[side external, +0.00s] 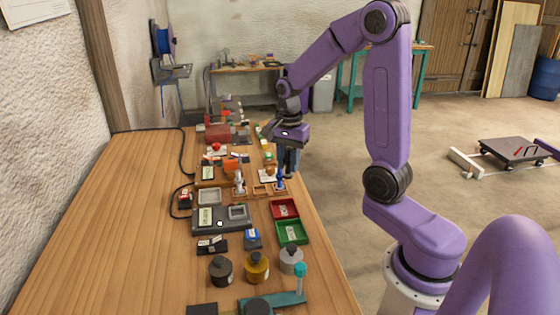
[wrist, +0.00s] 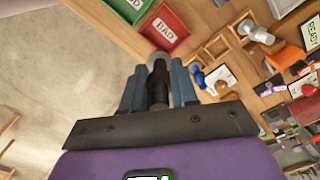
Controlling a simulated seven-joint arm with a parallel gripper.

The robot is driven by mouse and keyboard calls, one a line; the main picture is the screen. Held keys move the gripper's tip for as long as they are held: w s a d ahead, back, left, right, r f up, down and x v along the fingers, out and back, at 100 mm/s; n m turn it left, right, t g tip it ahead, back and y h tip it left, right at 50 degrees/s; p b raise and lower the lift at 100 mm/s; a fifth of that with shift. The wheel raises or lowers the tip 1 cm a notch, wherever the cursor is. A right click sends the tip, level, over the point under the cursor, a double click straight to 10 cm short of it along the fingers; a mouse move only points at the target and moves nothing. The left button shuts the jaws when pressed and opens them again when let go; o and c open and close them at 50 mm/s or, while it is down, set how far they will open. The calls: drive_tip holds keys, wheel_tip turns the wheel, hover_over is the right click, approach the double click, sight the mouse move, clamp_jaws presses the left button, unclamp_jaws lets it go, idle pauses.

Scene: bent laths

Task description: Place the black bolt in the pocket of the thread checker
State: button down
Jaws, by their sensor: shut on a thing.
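My gripper (wrist: 157,82) is shut on a dark, round-ended piece (wrist: 157,92), which looks like the black bolt. The blue fingers stand on both sides of it and cover part of it. In the side external view my gripper (side external: 288,160) hangs at the right edge of the bench, past the wooden rack, and the bolt cannot be made out. A dark grey box (side external: 222,221) with a pale label and a square recess (side external: 238,212) looks like the thread checker. It sits mid-bench, nearer the camera than my gripper and to its left. The recess looks empty.
A red tray (side external: 284,208) and a green tray (side external: 291,232) lie right of the box. A wooden rack (side external: 262,189) with upright pieces stands between the box and my gripper. Several bottles (side external: 256,267) stand in front. The bench's left side is clear.

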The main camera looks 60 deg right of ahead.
drive_tip(key=shift+s+a+r, duration=0.15)
drive_tip(key=shift+s, duration=0.1)
drive_tip(key=s+a+r, duration=0.2)
drive_tip(key=s+a, duration=0.1)
drive_tip(key=a, duration=0.7)
drive_tip(key=w+f, duration=0.3)
drive_tip(key=w, duration=0.1)
drive_tip(key=w+f, duration=0.3)
drive_tip(key=w, duration=0.1)
drive_tip(key=w+f, duration=0.3)
drive_tip(key=w, duration=0.2)
drive_tip(key=shift+w+f, duration=0.25)
drive_tip(key=shift+f, duration=0.8)
drive_tip(key=shift+w+f, duration=0.15)
drive_tip(key=shift+f, duration=0.75)
drive_tip(key=shift+f, duration=0.1)
drive_tip(key=c, duration=0.9)
unclamp_jaws()
drive_tip(key=shift+f, duration=0.1)
drive_tip(key=shift+o, duration=0.2)
